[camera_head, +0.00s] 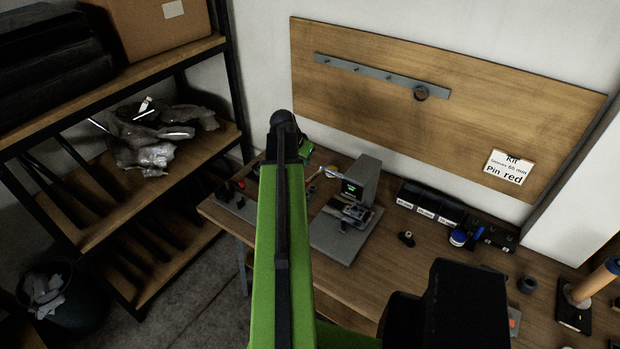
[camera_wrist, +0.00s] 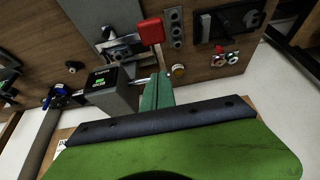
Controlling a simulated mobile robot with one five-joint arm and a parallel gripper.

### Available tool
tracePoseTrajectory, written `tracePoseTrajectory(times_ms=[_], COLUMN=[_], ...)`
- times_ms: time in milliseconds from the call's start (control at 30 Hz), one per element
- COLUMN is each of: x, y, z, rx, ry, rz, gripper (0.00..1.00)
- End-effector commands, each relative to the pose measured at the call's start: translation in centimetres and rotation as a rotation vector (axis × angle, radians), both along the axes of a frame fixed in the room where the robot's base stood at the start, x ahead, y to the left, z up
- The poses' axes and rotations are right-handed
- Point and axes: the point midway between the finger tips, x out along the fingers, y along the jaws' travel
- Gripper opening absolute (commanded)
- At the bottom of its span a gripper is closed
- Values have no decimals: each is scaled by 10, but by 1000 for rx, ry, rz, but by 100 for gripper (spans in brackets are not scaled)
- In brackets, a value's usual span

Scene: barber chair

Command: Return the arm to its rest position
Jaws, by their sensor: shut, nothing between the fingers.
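My green arm (camera_head: 278,250) extends up the middle of the head view to a dark joint, with the bench beyond it. My gripper (camera_wrist: 158,80) shows in the wrist view as two green fingers, closed together and empty. It points towards the bench top, beside the grey device with a green display (camera_wrist: 108,82). The same device stands on the bench in the head view (camera_head: 362,180). The fingertips are mostly hidden behind the arm in the head view. I cannot tell the gap between fingers and device.
A shelf rack (camera_head: 95,215) stands at the left. A red part (camera_wrist: 150,30) lies beyond the fingers.

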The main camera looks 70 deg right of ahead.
Motion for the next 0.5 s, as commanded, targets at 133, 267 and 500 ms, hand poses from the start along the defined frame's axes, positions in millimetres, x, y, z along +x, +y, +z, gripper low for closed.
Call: tracePoseTrajectory(times_ms=[133, 267, 500], x=[0, 0, 10], y=[0, 0, 3], z=[0, 0, -3], rx=[0, 0, 0], ry=[0, 0, 0], rz=[0, 0, 14], gripper=[0, 0, 0])
